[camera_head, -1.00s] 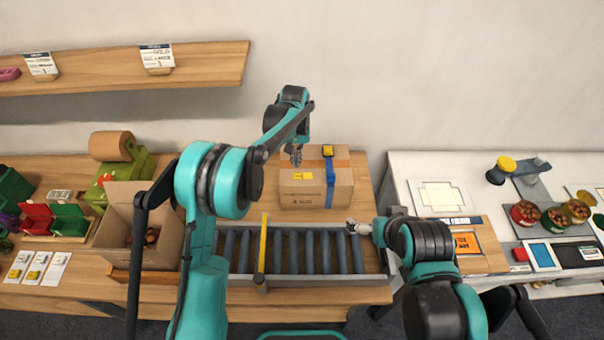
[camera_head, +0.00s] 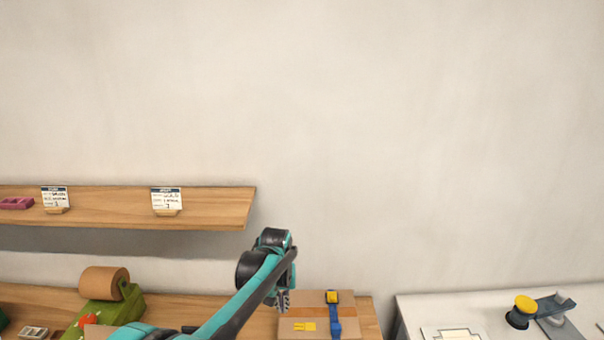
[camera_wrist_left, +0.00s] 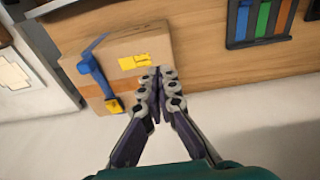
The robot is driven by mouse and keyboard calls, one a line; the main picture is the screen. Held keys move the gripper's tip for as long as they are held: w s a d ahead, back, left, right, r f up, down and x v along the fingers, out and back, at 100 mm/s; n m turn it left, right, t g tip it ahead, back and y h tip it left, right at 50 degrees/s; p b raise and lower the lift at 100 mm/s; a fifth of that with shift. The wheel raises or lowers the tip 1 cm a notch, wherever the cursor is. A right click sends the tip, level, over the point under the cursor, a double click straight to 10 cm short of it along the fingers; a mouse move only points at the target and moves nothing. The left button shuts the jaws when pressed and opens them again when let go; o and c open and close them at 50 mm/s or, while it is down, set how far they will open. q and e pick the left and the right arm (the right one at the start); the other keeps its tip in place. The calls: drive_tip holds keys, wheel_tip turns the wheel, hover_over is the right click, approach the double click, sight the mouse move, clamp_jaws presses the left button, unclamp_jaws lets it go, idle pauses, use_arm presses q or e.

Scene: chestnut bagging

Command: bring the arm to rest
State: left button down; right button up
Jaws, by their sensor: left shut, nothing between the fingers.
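My left arm comes in from the bottom left of the head view. My left gripper (camera_head: 283,300) points down at the left edge of a cardboard box (camera_head: 308,299). In the left wrist view the gripper (camera_wrist_left: 160,75) has its fingers together with nothing between them. The cardboard box (camera_wrist_left: 148,46) lies just past the fingertips there, with a blue strap and yellow labels. I cannot tell whether the fingertips touch it. My right gripper is out of view.
A wooden shelf (camera_head: 110,217) with two cards hangs on the wall. A brown roll (camera_head: 104,283) on a green holder stands at lower left. A white table (camera_head: 410,310) at right holds a black and yellow round item (camera_head: 522,311). The wall area above is clear.

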use_arm(q)
drive_tip(key=s+a+r+t+b, duration=0.25)
drive_tip(key=s+a+b, duration=0.4)
drive_tip(key=s, duration=0.75)
drive_tip(key=s+a+f+t+b, duration=0.1)
drive_tip(key=s+a+f, duration=0.2)
drive_tip(key=s, duration=0.3)
drive_tip(key=s+a+f+t+b, duration=0.2)
drive_tip(key=s+f, duration=0.3)
drive_tip(key=s, duration=0.2)
drive_tip(key=shift+a+f+b, duration=0.15)
drive_tip(key=shift+a+b, duration=0.15)
drive_tip(key=shift+a, duration=0.1)
